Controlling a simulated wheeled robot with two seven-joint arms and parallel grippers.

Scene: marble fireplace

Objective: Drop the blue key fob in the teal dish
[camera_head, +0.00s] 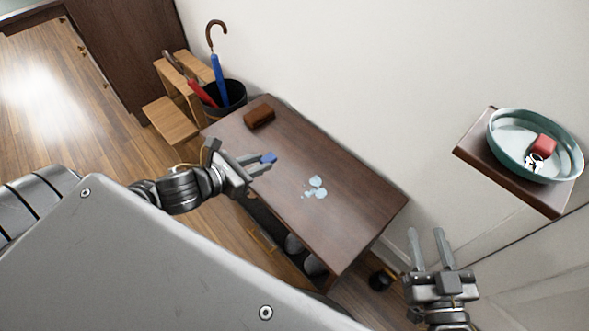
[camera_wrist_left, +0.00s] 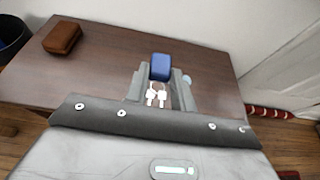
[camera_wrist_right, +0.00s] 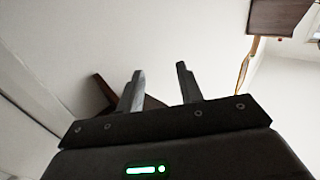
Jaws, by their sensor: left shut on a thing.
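The blue key fob (camera_head: 268,157) is held between the fingertips of my left gripper (camera_head: 262,162), above the dark wooden console table. In the left wrist view the fob (camera_wrist_left: 161,67) sits between the fingers, with silver keys (camera_wrist_left: 155,97) hanging from it. The teal dish (camera_head: 497,152) rests on a small wall shelf at the right, far from my left gripper. It holds a red fob (camera_head: 544,145) with keys. My right gripper (camera_head: 430,243) is open and empty, below and left of the dish; its parted fingers also show in the right wrist view (camera_wrist_right: 160,88).
The console table (camera_head: 345,205) carries a brown wallet-like block (camera_head: 259,117) and a pale blue spill-like patch (camera_head: 315,188). The wall shelf (camera_head: 480,152) juts out under the dish. A black umbrella stand (camera_head: 236,97) and a wooden stool (camera_head: 171,120) stand at the table's far end.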

